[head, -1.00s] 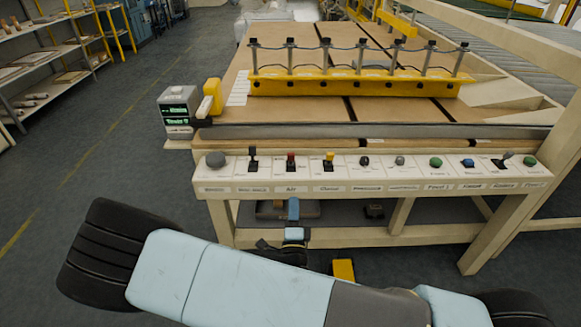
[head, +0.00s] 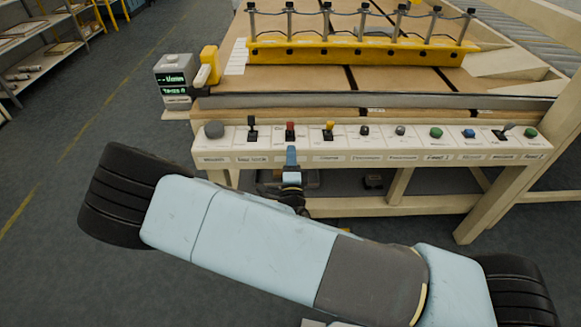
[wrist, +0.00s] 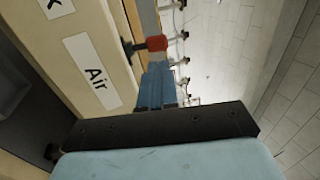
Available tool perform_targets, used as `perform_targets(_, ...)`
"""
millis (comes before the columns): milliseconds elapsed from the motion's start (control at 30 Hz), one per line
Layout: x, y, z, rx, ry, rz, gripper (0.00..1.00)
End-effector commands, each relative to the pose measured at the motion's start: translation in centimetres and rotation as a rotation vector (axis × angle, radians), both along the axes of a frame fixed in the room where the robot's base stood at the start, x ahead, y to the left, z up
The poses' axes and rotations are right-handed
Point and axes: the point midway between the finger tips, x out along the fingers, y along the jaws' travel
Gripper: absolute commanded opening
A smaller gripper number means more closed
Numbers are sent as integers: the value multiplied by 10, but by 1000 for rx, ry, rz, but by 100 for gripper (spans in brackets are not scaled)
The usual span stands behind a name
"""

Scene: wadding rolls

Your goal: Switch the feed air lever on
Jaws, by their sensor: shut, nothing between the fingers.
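The red-knobbed lever (head: 290,130) stands on the sloped control panel at the front of the bench. In the wrist view its red knob (wrist: 156,43) shows beside a white label reading "Air" (wrist: 93,72). My gripper (head: 291,153) is in front of the panel, just below the red lever in the head view. Its blue fingers, also in the wrist view (wrist: 157,76), are shut together and empty. The fingertips are very close to the knob; I cannot tell whether they touch it. The lever's base is partly hidden in the wrist view.
A black lever (head: 252,132) stands left of the red one, a yellow-knobbed lever (head: 329,130) right of it. More buttons and knobs run right along the panel. A yellow bar (head: 360,50) with upright cylinders lies across the bench. A small display box (head: 175,85) stands at its left corner.

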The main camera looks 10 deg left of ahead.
Motion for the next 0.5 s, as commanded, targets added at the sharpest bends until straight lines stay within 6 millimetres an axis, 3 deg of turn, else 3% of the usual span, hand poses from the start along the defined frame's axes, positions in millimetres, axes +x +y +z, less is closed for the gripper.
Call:
perform_targets(200, 34, 8, 12, 2, -2, -1, 0)
perform_targets(500, 60, 15, 21, 0, 0, 0, 0)
